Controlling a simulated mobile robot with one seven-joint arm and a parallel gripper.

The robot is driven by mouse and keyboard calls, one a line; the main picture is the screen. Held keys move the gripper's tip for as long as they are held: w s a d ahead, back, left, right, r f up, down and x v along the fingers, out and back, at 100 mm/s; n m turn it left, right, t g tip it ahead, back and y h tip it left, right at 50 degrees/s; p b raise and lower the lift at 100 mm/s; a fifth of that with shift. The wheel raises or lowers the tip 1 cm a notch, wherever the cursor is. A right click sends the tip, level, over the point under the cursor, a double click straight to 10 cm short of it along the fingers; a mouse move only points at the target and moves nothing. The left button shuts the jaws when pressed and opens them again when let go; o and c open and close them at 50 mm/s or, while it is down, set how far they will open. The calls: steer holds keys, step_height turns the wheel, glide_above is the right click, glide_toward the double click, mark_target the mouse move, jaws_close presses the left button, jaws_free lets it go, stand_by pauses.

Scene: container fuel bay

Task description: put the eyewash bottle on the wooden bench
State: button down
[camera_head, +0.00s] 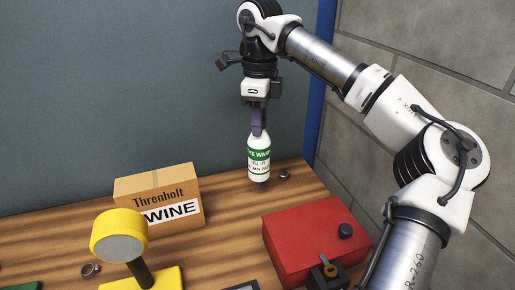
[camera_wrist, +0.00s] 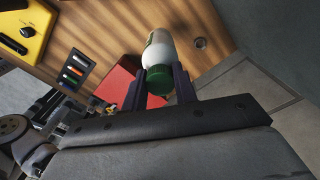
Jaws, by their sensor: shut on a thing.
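The eyewash bottle (camera_head: 259,160) is white with a green label band. My gripper (camera_head: 257,122) is shut on its top and holds it upright from above, near the back right of the wooden bench (camera_head: 225,215). In the head view its base overlaps the bench top; whether it touches the wood I cannot tell. In the wrist view the bottle (camera_wrist: 160,53) sits between the two fingers of my gripper (camera_wrist: 168,82), its green cap facing the camera. The wooden bench (camera_wrist: 125,30) lies beyond it.
A cardboard wine box (camera_head: 160,200) stands left of the bottle. A red box (camera_head: 305,240) is at the front right, and a yellow lamp-like object (camera_head: 119,236) at the front left. A small metal disc (camera_head: 284,174) lies just right of the bottle. A wall rises behind.

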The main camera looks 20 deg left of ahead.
mark_target(259, 151)
step_height(259, 151, down, 8)
steer(key=shift+f+p, duration=0.1)
steer(key=shift+p, duration=0.5)
steer(key=shift+f, duration=0.2)
steer(key=c, duration=1.1)
jaws_free()
step_height(259, 151, up, 12)
steer(key=shift+r+b, duration=0.25)
steer(key=shift+b, duration=0.6)
